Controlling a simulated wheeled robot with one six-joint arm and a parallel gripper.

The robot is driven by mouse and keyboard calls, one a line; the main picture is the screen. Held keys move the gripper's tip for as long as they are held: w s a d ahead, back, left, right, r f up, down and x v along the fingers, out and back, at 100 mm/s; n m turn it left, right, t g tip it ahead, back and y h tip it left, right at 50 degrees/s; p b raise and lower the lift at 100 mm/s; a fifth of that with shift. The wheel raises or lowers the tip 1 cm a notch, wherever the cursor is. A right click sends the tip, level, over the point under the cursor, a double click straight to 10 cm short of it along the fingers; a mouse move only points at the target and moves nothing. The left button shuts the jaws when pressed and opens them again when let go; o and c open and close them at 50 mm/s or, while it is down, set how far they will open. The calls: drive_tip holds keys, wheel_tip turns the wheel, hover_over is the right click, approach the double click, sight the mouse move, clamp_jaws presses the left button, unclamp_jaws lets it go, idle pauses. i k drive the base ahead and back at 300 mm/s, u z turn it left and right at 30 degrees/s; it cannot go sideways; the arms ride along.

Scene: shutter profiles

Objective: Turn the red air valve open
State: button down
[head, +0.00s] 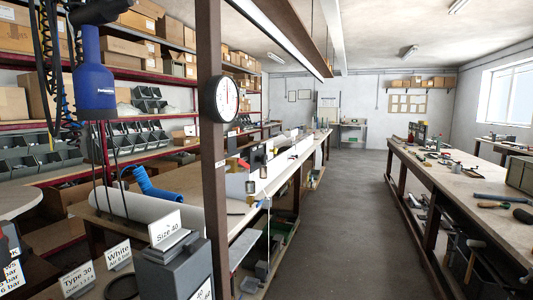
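I cannot make out a red air valve for certain in the head view. A small red and yellow item (241,164) sits on the long bench beyond the brown post, too small to identify. A coiled blue hose (155,186) lies on the near end of that bench, and I cannot see what it connects to. My gripper is not in view.
A brown post (212,150) with a round gauge or clock (221,99) stands close in front. A blue device (94,75) hangs among dark cables at upper left. A grey box (174,265) with a "Size 40" sign is near. A clear floor aisle (345,210) runs between benches.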

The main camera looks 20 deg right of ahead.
sight(242, 164)
drive_tip(key=z, duration=0.9)
drive_tip(key=i, duration=0.85)
drive_tip(key=u, duration=0.8)
